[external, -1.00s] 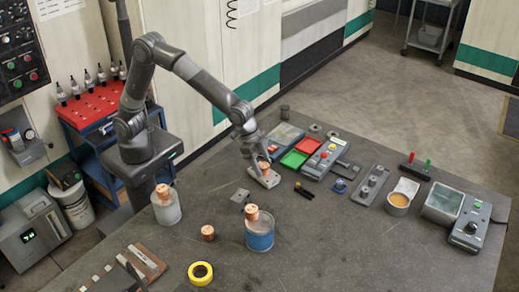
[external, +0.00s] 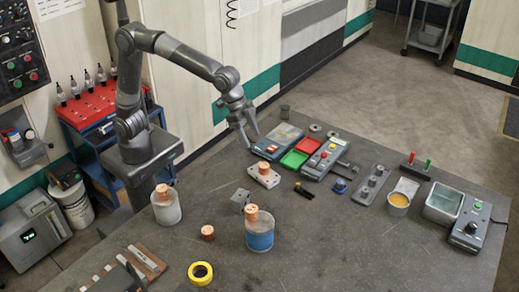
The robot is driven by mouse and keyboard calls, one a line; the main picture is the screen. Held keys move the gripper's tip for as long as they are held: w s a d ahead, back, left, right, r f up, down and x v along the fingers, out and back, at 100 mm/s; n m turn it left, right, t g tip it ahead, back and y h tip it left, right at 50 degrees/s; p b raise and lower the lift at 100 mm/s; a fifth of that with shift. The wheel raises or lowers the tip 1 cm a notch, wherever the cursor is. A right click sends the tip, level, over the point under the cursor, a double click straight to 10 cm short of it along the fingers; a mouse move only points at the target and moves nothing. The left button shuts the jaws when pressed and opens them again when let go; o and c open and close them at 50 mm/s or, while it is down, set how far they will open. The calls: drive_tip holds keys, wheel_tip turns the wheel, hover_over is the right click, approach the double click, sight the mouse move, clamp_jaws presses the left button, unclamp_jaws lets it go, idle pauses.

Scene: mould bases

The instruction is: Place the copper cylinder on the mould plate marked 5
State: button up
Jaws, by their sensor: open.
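A copper cylinder (external: 263,168) stands upright on a light grey plate (external: 275,181) near the middle of the table. I cannot read a number on this plate. My gripper (external: 248,141) is open and empty, up and to the left of that cylinder in the picture, apart from it. Other copper cylinders show: one (external: 207,233) on the bare table, one (external: 162,191) on top of a pale jar (external: 167,211), and one (external: 251,213) on top of a blue-banded jar (external: 260,240). A small grey block (external: 240,197) lies between the jars and the plate; no mark is legible.
A yellow tape roll (external: 201,272) lies at the front. The front right of the table is clear.

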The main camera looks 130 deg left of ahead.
drive_tip(key=s+d+r+m, duration=0.1)
drive_tip(key=s+d+r, duration=0.15)
drive_tip(key=s, duration=0.65)
drive_tip(key=s+d+r, duration=0.2)
drive_tip(key=s+d, duration=0.2)
drive_tip(key=s, duration=0.5)
drive_tip(key=s+d+f, duration=0.1)
drive_tip(key=s+f, duration=0.2)
drive_tip(key=s, duration=0.5)
drive_tip(key=s+d+f+m+t, duration=0.1)
drive_tip(key=s+d+f, duration=0.1)
drive_tip(key=s, duration=0.6)
drive_tip(key=shift+s+d+f+h, duration=0.2)
drive_tip(key=shift+s+f+h, duration=0.1)
drive_tip(key=shift+f+h, duration=0.1)
